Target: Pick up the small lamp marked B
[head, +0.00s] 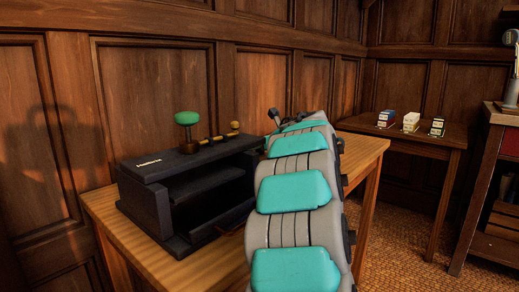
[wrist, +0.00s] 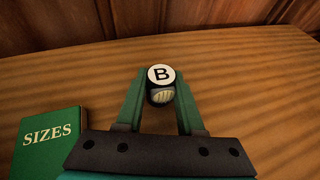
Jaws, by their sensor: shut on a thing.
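The small lamp marked B (wrist: 161,96) is a short black cylinder with a white disc bearing a black B and a pale striped patch below it. It sits between the green fingers of my gripper (wrist: 160,76), which are shut on its sides. I cannot tell whether its underside touches the wooden table (wrist: 240,70) or is clear of it. In the head view my arm hides the gripper and the lamp.
A green book marked SIZES (wrist: 48,140) lies left of my gripper. On the head view's wooden table (head: 105,207), a black open-fronted shelf (head: 150,200) carries a green-topped brass piece (head: 187,120). A side table (head: 400,137) holds three small items. Panelled walls stand behind.

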